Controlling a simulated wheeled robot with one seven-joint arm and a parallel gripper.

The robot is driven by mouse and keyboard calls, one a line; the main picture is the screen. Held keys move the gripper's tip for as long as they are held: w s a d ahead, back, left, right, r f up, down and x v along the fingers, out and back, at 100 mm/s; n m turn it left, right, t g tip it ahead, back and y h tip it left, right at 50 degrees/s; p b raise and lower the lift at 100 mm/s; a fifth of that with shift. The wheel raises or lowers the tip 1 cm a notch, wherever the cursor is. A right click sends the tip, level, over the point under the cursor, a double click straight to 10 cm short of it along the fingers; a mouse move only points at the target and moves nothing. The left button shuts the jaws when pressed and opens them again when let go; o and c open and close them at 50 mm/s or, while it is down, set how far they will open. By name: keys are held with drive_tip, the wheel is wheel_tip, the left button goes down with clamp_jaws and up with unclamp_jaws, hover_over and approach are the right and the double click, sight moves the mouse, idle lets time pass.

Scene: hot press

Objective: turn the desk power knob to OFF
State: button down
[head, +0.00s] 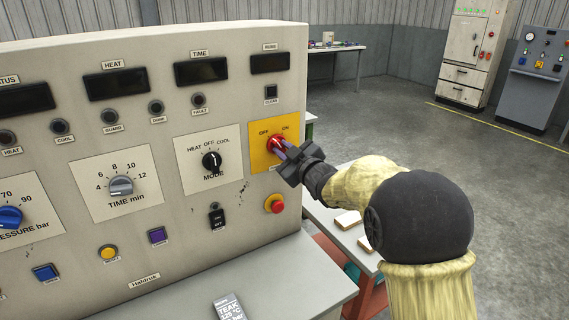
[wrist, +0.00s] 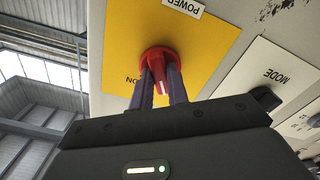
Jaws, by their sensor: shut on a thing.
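The power knob (head: 274,143) is red and sits on a yellow plate (head: 262,157) marked OFF on the left and ON on the right, at the right end of the grey control desk's panel. My gripper (head: 280,147) reaches it from the right, with its fingers on the knob. In the wrist view the red knob (wrist: 160,62) sits between the two purple fingertips (wrist: 160,80), and they are shut on it. A white mark shows on the knob between the fingers. The fingers hide part of the plate's lettering, so the knob's exact setting is hard to tell.
A black mode knob (head: 212,160) is left of the yellow plate. A red push button (head: 275,204) is just below it, and a black rocker switch (head: 217,217) is lower left. A table with pale blocks (head: 348,220) stands behind my arm.

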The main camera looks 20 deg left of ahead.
drive_tip(key=shift+n+b, duration=0.75)
drive_tip(key=shift+n, duration=0.05)
drive_tip(key=c, duration=1.4)
unclamp_jaws()
drive_tip(key=shift+o, duration=0.2)
drive_tip(key=shift+s+d, duration=0.1)
drive_tip(key=b+v, duration=0.2)
drive_tip(key=v, duration=1.5)
drive_tip(key=shift+b, duration=0.35)
drive_tip(key=shift+d, duration=0.1)
